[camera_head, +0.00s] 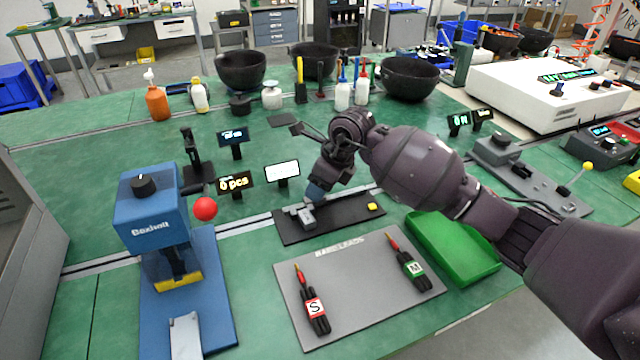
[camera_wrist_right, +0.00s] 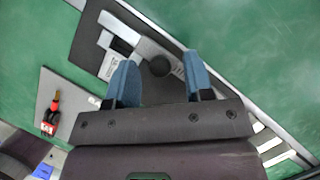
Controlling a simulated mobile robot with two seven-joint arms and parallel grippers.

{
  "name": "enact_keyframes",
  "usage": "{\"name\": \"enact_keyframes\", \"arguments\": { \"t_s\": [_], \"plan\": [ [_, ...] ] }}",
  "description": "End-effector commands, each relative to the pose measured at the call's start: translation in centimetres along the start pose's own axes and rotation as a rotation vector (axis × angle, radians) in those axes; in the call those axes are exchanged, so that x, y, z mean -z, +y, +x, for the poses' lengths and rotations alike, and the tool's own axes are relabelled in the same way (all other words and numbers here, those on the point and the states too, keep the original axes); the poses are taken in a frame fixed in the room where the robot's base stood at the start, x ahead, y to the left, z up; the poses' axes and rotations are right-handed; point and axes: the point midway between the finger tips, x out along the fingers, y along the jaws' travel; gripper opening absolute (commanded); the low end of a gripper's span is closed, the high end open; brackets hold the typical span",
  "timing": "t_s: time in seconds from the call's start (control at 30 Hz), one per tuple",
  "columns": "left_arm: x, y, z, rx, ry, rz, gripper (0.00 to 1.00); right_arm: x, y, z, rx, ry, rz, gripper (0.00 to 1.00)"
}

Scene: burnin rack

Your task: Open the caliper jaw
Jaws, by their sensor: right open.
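The caliper (camera_head: 307,219), a small grey and silver device, lies on a black base plate (camera_head: 345,224) at the middle of the green bench. My right gripper (camera_head: 316,193) is just above it and hides part of it. In the right wrist view the blue fingers of my right gripper (camera_wrist_right: 160,78) are spread apart with nothing between them. The caliper (camera_wrist_right: 112,66) shows there beside the left finger; whether they touch I cannot tell. A dark round knob (camera_wrist_right: 160,66) shows beyond the gap. My left gripper is not in view.
A yellow button (camera_head: 372,206) sits at the plate's right end. In front lie a grey mat (camera_head: 355,290) with two sets of leads and a green tray (camera_head: 455,250). A blue press (camera_head: 152,215) with a red ball stands left. Small displays (camera_head: 282,171) stand behind.

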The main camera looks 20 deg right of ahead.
Motion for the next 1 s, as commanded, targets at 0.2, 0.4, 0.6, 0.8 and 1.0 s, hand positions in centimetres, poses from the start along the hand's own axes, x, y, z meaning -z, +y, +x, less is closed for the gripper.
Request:
{"name": "enact_keyframes", "arguments": {
  "t_s": [0.2,0.4,0.6,0.8,1.0],
  "plan": [
    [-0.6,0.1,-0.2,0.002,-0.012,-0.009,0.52,0.0,0.0,0.0,0.0,0.0,0.0,0.17],
    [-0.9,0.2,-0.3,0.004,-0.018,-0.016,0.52,0.0,0.0,0.0,0.0,0.0,0.0,0.0],
    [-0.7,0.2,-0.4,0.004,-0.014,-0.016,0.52,0.2,-0.3,-0.2,0.002,0.001,0.0,0.0],
    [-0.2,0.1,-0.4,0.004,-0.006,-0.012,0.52,0.9,-1.0,-0.5,0.001,0.001,0.0,0.0],
    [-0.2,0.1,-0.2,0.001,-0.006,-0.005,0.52,0.9,-0.9,-0.4,-0.001,0.001,0.001,0.0]
  ]
}}
